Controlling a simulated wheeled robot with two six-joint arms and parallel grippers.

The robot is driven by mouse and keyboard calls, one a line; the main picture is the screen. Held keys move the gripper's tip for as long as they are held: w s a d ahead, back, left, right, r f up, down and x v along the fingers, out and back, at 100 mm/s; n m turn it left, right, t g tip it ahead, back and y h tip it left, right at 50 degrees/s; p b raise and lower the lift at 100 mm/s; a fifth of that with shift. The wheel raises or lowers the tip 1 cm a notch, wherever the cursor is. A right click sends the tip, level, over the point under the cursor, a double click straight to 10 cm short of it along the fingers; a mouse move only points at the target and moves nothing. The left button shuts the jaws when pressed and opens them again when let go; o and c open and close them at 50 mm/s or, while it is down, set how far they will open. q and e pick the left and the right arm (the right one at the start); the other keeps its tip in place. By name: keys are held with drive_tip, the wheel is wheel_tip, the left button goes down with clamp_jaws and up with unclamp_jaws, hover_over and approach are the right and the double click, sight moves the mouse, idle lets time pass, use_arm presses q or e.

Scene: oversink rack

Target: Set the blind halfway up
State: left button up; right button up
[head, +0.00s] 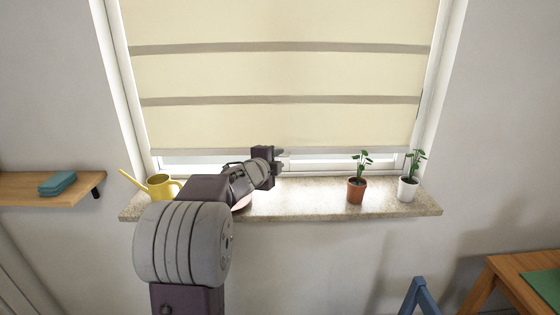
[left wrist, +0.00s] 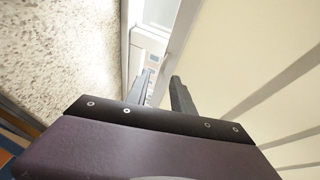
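The cream blind (head: 280,75) with grey-brown stripes hangs low over the window, with a narrow strip of glass below it. Its pale bottom bar (head: 350,149) is a little above the sill. My left gripper (head: 284,161) is at the middle of the bottom bar, close to it. In the left wrist view its two fingers (left wrist: 162,93) stand apart, with the blind's edge (left wrist: 178,45) running down towards the gap between them. I cannot tell whether they touch the bar. My right gripper is not in view.
The stone sill (head: 300,203) holds a yellow watering can (head: 161,187) at left, and a terracotta pot (head: 356,191) and a white pot (head: 407,189) with plants at right. A wooden shelf (head: 30,190) is at left; a table (head: 505,275) and blue chair (head: 417,295) are lower right.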

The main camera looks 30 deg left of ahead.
use_arm(q)
drive_tip(key=shift+x, duration=0.9)
clamp_jaws()
idle(0.8)
